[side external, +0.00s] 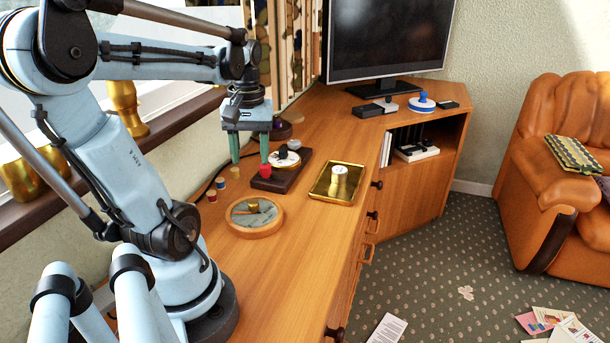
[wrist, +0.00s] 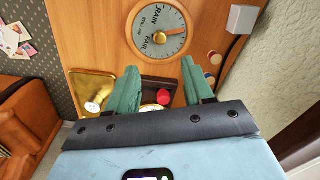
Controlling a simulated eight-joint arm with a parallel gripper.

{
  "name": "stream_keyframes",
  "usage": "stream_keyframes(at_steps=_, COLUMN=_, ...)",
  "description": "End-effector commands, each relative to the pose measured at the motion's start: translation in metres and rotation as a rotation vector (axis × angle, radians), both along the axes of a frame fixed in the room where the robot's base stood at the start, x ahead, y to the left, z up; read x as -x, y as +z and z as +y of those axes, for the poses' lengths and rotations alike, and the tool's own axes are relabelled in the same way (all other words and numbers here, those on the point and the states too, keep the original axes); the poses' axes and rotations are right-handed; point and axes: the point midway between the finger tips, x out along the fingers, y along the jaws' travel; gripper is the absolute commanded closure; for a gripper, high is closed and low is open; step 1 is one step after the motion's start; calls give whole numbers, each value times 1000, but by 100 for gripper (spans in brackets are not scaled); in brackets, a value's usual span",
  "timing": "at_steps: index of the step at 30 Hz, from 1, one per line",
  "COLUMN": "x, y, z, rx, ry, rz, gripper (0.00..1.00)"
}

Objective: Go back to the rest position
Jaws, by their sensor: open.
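My gripper (side external: 249,160) is open and hangs over the wooden sideboard, its two green fingers apart with nothing between them. In the wrist view my gripper (wrist: 158,70) shows its fingers spread over the sideboard. A dark rectangular stand (side external: 290,178) is beside and below the fingers. A small red object (side external: 265,171) shows at its near end, just under one fingertip; I cannot tell if they touch. The red object also shows in the wrist view (wrist: 163,97), between the fingers and apart from both.
A round wooden barometer (side external: 254,232) lies nearest my base. A gold tray (side external: 322,192) with a white round item (side external: 339,172) is to the right. Small spools (side external: 211,196) lie near the wall. A television (side external: 388,40) stands at the far end. The sideboard's near right stretch is clear.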

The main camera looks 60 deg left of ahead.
Motion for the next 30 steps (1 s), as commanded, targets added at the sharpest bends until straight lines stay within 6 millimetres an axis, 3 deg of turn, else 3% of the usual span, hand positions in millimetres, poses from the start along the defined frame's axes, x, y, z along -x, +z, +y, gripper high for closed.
stream_keyframes(at_steps=7, x=-1, y=0, z=-1, rx=-2, ry=-7, rz=-2, gripper=48)
stream_keyframes(at_steps=11, x=-14, y=-3, z=-14, rx=-32, ry=-100, rz=-37, gripper=48)
stream_keyframes(at_steps=14, x=-35, y=-7, z=-36, rx=-82, ry=-258, rz=-101, gripper=48)
stream_keyframes(at_steps=21, x=-84, y=-15, z=-118, rx=-223, ry=-741, rz=-331, gripper=48)
stream_keyframes(at_steps=27, x=-101, y=-17, z=-176, rx=-298, ry=-1025, rz=-499, gripper=48)
stream_keyframes(at_steps=30, x=-103, y=-17, z=-192, rx=-317, ry=-1097, rz=-546, gripper=48)
